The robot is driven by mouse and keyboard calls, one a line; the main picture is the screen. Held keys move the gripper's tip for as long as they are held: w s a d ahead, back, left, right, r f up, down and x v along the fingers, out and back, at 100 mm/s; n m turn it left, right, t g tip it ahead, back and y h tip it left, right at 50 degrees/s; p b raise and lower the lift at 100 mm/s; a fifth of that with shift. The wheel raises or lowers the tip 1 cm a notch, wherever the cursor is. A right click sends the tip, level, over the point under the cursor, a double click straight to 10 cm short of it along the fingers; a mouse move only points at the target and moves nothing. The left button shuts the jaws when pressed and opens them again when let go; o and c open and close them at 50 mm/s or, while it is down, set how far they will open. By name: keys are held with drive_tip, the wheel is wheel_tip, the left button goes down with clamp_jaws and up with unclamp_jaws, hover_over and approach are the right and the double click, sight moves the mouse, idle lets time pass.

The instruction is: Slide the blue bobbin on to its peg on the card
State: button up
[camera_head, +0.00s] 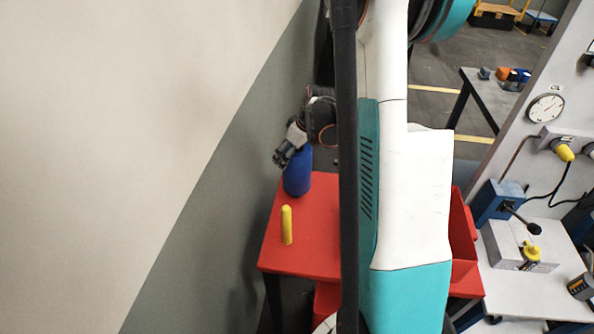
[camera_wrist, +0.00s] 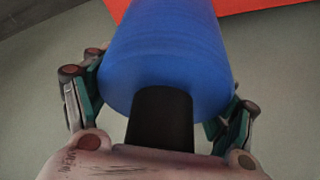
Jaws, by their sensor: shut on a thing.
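The blue bobbin (camera_head: 298,172) is a rounded blue cylinder, and it stands roughly upright at the far left part of the red card (camera_head: 316,262). My gripper (camera_head: 284,156) is at its upper end in the head view. In the wrist view the bobbin (camera_wrist: 168,55) lies between the two fingers of my gripper (camera_wrist: 160,100), with a dark core or shaft (camera_wrist: 160,118) at its near end. My gripper is shut on it. A yellow peg (camera_head: 287,226) stands upright and bare on the card, nearer the camera than the bobbin. I cannot tell whether the bobbin touches the red surface.
A pale wall (camera_head: 150,130) rises close to the left of the red top. My own arm hides the middle of the view. Red bins (camera_head: 462,240) show at the right. A white bench (camera_head: 530,290) with a blue vise (camera_head: 497,203) stands further right.

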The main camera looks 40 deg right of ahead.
wheel_tip(320, 180, up, 18)
drive_tip(key=p, duration=1.1)
drive_tip(key=shift+r, duration=0.15)
drive_tip(key=shift+p, duration=0.3)
idle(0.3)
